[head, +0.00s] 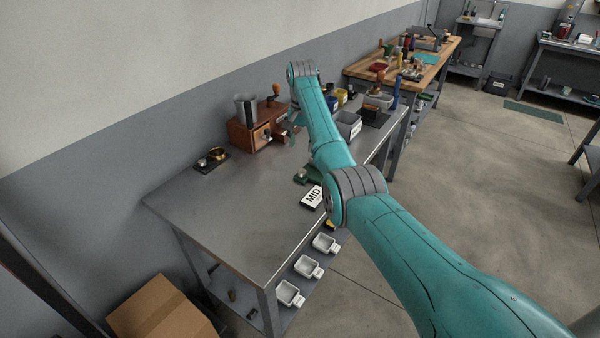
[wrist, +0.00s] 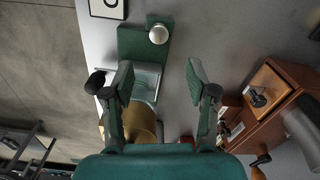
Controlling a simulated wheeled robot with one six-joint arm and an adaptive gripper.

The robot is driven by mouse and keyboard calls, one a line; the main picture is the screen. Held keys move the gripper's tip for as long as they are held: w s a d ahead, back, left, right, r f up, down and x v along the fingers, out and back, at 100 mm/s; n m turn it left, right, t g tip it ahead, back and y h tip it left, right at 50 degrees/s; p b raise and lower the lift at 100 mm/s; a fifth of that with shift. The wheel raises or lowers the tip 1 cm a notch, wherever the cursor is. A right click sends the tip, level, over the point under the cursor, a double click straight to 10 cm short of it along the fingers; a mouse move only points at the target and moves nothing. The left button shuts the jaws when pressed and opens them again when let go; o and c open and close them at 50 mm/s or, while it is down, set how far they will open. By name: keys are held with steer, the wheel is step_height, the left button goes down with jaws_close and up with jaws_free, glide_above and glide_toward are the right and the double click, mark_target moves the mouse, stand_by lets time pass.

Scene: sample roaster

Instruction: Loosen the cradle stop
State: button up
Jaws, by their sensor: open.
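My gripper (wrist: 159,76) is open and empty in the wrist view, its two fingers spread above the roaster. Below it is a green base (wrist: 131,43) with a round silver knob (wrist: 158,34) at its far end. A pale grey plate and a brass drum (wrist: 143,122) lie nearer, the drum partly behind the left finger. A black knob (wrist: 95,82) sticks out left of the left finger. I cannot tell for sure which part is the cradle stop. In the head view the green base (head: 305,176) shows only partly, and my arm hides the rest.
A wooden grinder box (head: 256,132) with a metal cup and crank stands by the wall; it also shows at right in the wrist view (wrist: 268,105). A MID card (head: 313,196) lies at the table's front edge. The table's left part (head: 215,205) is mostly clear.

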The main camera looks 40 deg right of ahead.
mark_target(302, 170)
step_height(302, 170, down, 11)
steer(key=shift+r, duration=0.1)
stand_by(0.4)
jaws_close()
